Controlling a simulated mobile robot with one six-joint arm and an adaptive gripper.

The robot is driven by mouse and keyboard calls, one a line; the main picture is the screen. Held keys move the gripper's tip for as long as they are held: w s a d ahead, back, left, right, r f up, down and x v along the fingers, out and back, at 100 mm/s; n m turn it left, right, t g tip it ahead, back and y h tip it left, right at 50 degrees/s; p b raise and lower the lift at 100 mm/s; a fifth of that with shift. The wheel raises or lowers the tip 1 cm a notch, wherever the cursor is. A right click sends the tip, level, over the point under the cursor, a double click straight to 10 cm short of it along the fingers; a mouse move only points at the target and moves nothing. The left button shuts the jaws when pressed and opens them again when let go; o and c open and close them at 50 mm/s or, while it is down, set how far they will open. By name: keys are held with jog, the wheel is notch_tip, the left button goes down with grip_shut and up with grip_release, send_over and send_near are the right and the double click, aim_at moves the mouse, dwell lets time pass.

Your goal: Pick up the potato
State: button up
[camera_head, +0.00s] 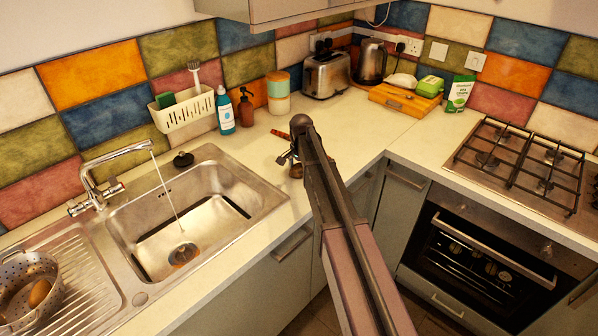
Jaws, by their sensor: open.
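A brown oval thing that looks like the potato (39,293) lies inside the metal colander (14,272) at the far left. The colander stands on the sink's drainboard and is cut off by the picture's left edge. My gripper (284,158) is small and partly hidden by my own arm. It is over the counter right of the sink, open, with nothing visible in it. It is well to the right of the colander and apart from it.
Water runs from the tap (112,160) into the sink (245,190). A caddy (187,118), blue bottle (225,112), brown dispenser (246,108) and canister (278,95) stand behind it. A toaster (327,76), kettle (371,62), wooden board (405,101) and gas hob (520,165) are farther right.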

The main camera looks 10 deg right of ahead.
aim_at(299, 166)
jog(key=c, duration=1.1)
jog(key=shift+r, duration=0.25)
notch_tip(299, 166, up, 4)
jog(key=p, duration=0.4)
jog(key=shift+f, duration=0.2)
jog(key=s, duration=0.5)
jog(key=s+d, duration=0.1)
jog(key=s, duration=0.4)
jog(key=s+r+p, duration=0.1)
jog(key=s, duration=0.5)
jog(key=shift+d, duration=0.3)
